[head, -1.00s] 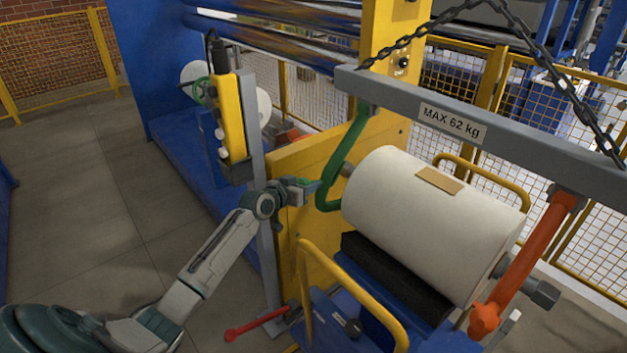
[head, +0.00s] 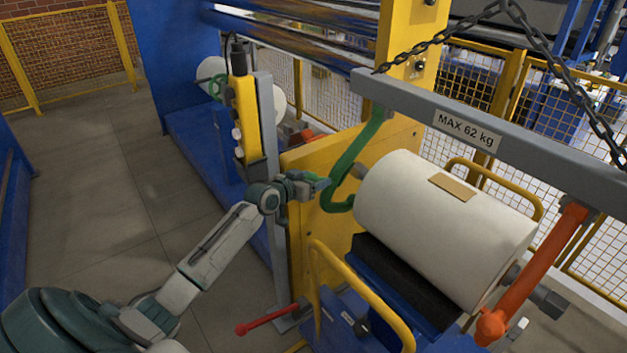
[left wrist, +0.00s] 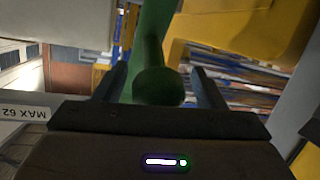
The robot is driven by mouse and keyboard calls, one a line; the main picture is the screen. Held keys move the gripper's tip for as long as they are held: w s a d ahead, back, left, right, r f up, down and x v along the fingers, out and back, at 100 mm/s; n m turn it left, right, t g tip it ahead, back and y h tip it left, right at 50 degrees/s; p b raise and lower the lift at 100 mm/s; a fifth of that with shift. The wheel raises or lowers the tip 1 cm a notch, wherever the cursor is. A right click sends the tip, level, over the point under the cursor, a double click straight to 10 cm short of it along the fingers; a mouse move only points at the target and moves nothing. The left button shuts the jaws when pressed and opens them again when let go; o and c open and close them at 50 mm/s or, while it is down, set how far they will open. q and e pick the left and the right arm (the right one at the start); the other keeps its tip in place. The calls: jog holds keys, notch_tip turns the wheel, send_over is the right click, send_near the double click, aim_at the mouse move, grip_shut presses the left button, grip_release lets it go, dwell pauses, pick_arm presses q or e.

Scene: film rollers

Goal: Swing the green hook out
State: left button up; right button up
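The green hook (head: 352,155) hangs from the left end of the grey lifting beam (head: 480,125). Its curved lower end is by the left end of the white roll (head: 440,235), near the roll's shaft stub; whether it touches the stub is unclear. My left gripper (head: 326,186) is at the lower part of the hook, on its left side. In the left wrist view, the open fingers (left wrist: 160,88) stand on either side of the green hook (left wrist: 155,55) and its rounded end, with gaps visible beside it. My right gripper is not in view.
An orange hook arm (head: 540,265) hangs at the beam's right end. A yellow control pendant (head: 247,115) on a grey post stands left of the hook. A yellow handrail (head: 365,295) and a red lever (head: 268,320) are below. Open floor (head: 100,190) lies at left.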

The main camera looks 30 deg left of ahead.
pick_arm(q)
jog(key=shift+s, duration=0.2)
jog(key=shift+s+a, duration=0.1)
jog(key=shift+s, duration=0.25)
jog(key=b+v, duration=0.1)
jog(key=v, duration=0.9)
jog(key=shift+r, duration=0.15)
